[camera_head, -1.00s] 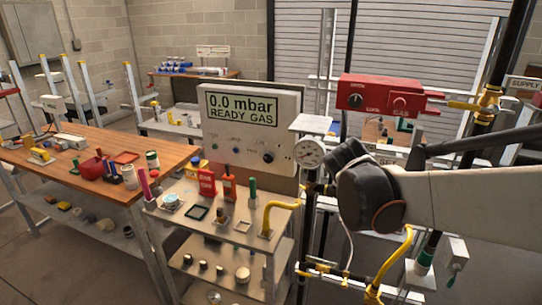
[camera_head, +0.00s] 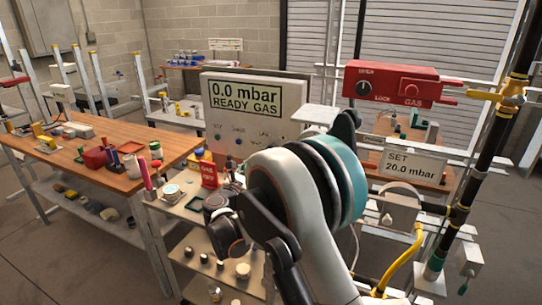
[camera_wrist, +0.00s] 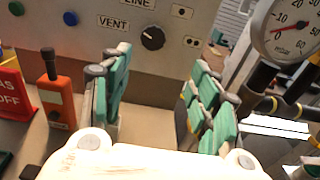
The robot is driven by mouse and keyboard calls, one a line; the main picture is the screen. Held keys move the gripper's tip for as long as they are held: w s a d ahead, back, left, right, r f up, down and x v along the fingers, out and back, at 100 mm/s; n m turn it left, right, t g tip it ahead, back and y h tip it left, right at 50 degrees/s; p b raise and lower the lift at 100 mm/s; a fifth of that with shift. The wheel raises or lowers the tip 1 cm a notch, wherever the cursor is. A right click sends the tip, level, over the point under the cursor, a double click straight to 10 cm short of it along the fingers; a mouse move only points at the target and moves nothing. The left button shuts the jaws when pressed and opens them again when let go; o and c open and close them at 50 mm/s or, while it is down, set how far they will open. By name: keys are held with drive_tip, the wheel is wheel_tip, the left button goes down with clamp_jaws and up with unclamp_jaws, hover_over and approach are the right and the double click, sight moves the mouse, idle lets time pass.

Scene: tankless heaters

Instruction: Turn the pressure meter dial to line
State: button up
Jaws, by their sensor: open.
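The pressure meter's grey panel (camera_head: 250,100) carries a screen (camera_head: 245,98) reading "0.0 mbar READY GAS". Its black round dial (camera_wrist: 152,38) shows in the wrist view, with the LINE label cut off above it and the VENT label (camera_wrist: 113,22) to its left. I cannot tell clearly where its pointer is set. My gripper (camera_wrist: 160,92) is open and empty, with green-padded fingers on either side of the dial's line, below and apart from it. In the head view my arm hides the lower right of the panel, and the dial cannot be made out.
A round pressure gauge (camera_wrist: 288,27) is close on the right in the wrist view. An orange block with a black handle (camera_wrist: 55,95) and a red tag (camera_wrist: 12,95) stand at left. A red gas box (camera_head: 395,82) is right of the panel. The wooden table (camera_head: 120,180) is left.

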drive_tip(key=a+b+x, duration=0.1)
drive_tip(key=b+x, duration=0.2)
drive_tip(key=x, duration=1)
drive_tip(key=shift+w+n, duration=0.3)
drive_tip(key=shift+w, duration=0.05)
drive_tip(key=shift+f, duration=0.1)
drive_tip(key=c, duration=1.1)
